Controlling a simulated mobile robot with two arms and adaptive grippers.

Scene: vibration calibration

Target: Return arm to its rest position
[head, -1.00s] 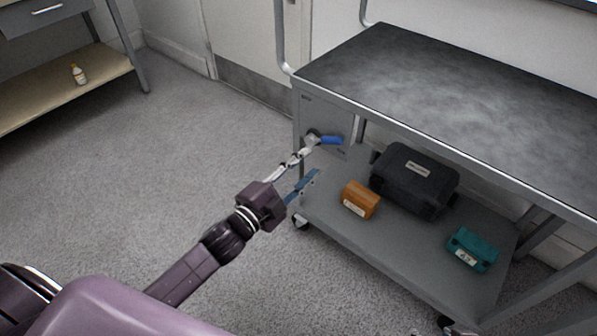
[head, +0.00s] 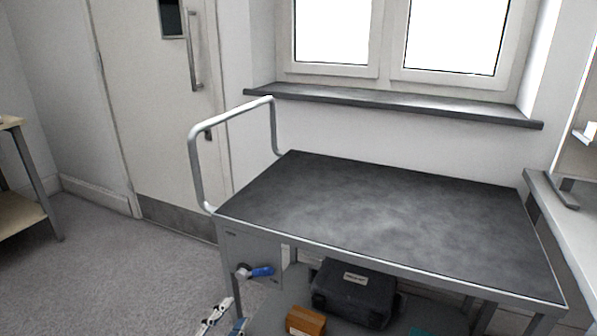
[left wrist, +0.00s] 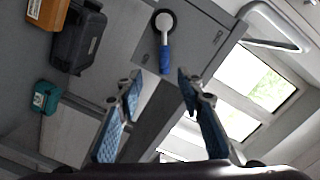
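My left gripper (head: 224,325) shows only by its finger ends at the bottom edge of the head view, by the left end of the cart. In the left wrist view the left gripper (left wrist: 160,76) is open, its two blue-padded fingers apart with nothing between them. A lever with a blue handle (head: 262,271) and a round pale hub is on the cart's grey side panel. It also shows in the left wrist view (left wrist: 165,60), beyond the fingertips; no contact is visible. The rest of my left arm is out of the head view. My right gripper is not in view.
The grey cart (head: 380,215) has a bare dark top and a tubular rail (head: 193,165). Its lower shelf holds a black case (head: 352,292), an orange box (head: 305,320) and a teal box (left wrist: 46,97). Open carpet (head: 120,275) lies to the left.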

